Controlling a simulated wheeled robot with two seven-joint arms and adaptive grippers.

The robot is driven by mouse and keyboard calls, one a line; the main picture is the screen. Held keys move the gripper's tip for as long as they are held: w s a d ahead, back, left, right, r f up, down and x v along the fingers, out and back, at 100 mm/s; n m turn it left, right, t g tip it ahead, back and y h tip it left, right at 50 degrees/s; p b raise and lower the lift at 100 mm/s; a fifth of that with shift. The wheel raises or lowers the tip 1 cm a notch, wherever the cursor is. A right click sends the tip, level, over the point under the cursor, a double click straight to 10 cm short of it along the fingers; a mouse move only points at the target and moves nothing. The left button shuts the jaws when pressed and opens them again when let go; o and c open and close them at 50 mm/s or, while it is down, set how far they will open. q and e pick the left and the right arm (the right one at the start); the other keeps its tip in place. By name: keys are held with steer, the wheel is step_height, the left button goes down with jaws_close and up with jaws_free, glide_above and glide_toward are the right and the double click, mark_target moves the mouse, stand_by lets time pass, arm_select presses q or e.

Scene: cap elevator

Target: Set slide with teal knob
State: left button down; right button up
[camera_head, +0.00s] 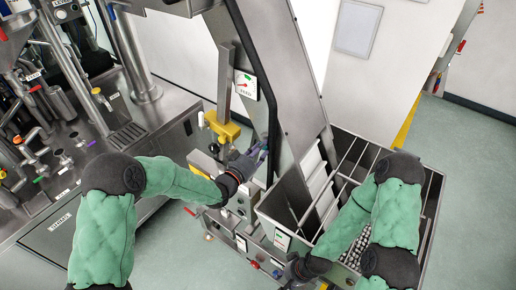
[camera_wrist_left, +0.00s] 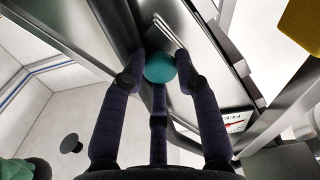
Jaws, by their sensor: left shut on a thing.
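The teal knob (camera_wrist_left: 160,67) is a round ball in the left wrist view. It sits between the fingertips of my left gripper (camera_wrist_left: 159,72), which is shut on it. In the head view my left gripper (camera_head: 258,154) is at the side of the steel elevator chute, and its fingers hide the knob. A slotted metal plate (camera_wrist_left: 172,33) lies just beyond the knob; I cannot tell if it is the slide. My right gripper (camera_head: 297,271) is low, at the front edge of the hopper. Its fingers are too small and dark to show whether they are open.
A steel machine bench (camera_head: 165,105) stands at the left. The floor at right is clear.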

arm_select(q)
steer(key=shift+s+d+f, duration=0.25)
steer(key=shift+d+f, duration=0.1)
steer(key=shift+f, duration=0.35)
arm_select(e)
steer(key=shift+f, duration=0.55)
arm_select(q)
steer(key=c, duration=0.9)
jaws_free()
steer(key=shift+r, duration=0.1)
steer(key=v, duration=1.2)
